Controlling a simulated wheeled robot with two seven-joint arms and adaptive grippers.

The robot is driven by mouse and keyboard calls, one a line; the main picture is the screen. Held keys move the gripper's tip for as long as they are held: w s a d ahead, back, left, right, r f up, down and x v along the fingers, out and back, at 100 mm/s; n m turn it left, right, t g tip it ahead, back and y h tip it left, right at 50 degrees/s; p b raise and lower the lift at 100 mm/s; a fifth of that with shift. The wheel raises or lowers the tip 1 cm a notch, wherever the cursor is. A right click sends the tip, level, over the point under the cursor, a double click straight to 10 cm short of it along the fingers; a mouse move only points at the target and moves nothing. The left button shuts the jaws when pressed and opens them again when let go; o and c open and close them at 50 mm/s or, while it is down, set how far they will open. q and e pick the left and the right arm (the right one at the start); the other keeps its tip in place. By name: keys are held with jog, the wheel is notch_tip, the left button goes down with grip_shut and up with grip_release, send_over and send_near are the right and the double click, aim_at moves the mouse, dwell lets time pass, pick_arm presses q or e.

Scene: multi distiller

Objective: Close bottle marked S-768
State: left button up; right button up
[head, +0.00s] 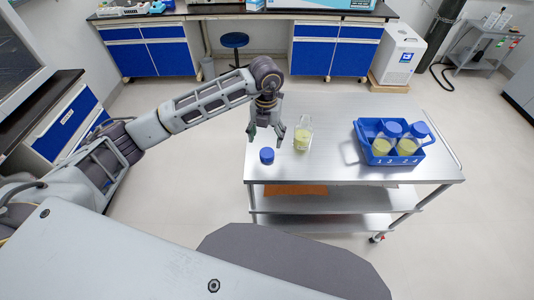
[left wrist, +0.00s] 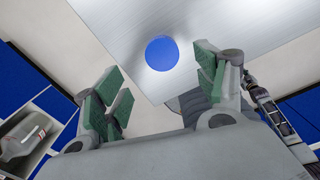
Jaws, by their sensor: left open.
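A blue cap (head: 267,156) lies on the steel cart top (head: 340,165) near its left front edge. An uncapped clear bottle (head: 303,138) with pale yellow liquid stands upright to the right of the cap and slightly behind it. No marking on it is readable. My left gripper (head: 266,136) is open and empty, pointing down above the cart by the cap and left of the bottle. In the left wrist view the cap (left wrist: 161,53) shows beyond and between the spread green-padded fingers (left wrist: 160,75). My right gripper is in neither view.
A blue rack (head: 391,160) holding blue-capped bottles (head: 409,146) of yellow liquid stands on the right of the cart. Its front bears numbers. Clear cart surface lies between the bottle and the rack. Blue cabinets (head: 333,55) and a stool (head: 234,41) are behind.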

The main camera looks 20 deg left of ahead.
aim_at(267, 152)
pick_arm(q)
jog(key=shift+f, duration=1.15)
jog(key=shift+d+f, duration=0.1)
jog(key=shift+f, duration=0.45)
notch_tip(267, 152, down, 3)
jog(key=shift+r+p, duration=0.1)
jog(key=shift+p, duration=0.4)
jog(key=shift+f, duration=0.5)
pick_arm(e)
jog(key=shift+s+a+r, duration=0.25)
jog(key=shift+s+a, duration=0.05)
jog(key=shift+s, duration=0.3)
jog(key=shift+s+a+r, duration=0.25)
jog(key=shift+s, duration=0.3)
pick_arm(q)
jog(key=shift+c, duration=0.5)
jog(key=c, duration=0.7)
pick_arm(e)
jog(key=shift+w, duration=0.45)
